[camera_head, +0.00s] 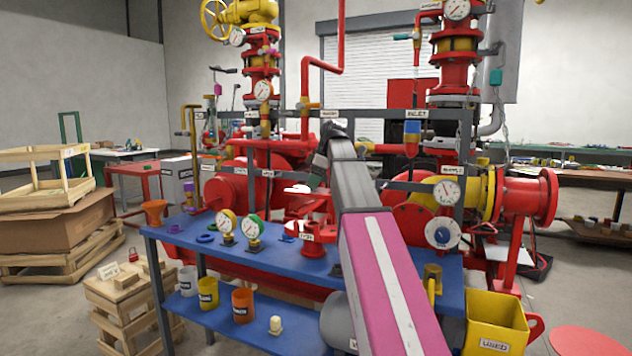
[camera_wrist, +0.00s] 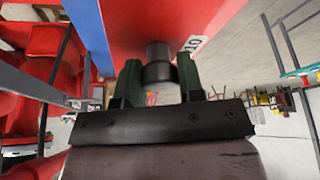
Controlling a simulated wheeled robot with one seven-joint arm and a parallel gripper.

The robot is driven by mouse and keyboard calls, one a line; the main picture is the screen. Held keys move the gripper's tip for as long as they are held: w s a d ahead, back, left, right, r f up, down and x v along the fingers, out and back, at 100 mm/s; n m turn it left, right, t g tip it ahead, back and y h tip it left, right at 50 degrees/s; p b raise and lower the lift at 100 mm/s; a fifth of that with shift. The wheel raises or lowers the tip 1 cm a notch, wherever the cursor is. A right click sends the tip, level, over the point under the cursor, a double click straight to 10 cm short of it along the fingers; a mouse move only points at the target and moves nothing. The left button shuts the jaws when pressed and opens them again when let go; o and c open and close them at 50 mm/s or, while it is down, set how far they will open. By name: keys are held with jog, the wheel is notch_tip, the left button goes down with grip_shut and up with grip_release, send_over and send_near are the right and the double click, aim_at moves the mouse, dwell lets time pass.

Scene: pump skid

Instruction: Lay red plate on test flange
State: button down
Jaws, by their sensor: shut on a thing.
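My gripper (camera_wrist: 159,75) is shut on a dark grey round knob (camera_wrist: 158,72), with one green finger on each side. Beyond the knob a broad red surface (camera_wrist: 140,22) fills the top middle of the wrist view, apparently the red plate, with a white label at its right edge.
The blue bench (camera_head: 277,268) also carries gauges (camera_head: 253,228) and blue rings. Cups stand on its lower shelf. A yellow bin (camera_head: 497,322) is at the right. Red pumps and pipes stand behind. Wooden crates (camera_head: 120,300) are at the left.

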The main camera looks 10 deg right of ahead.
jog(key=shift+f, duration=0.15)
jog(key=shift+f, duration=2.85)
jog(key=shift+f, duration=2.15)
jog(key=c, duration=0.7)
grip_release()
jog(key=shift+o, duration=0.2)
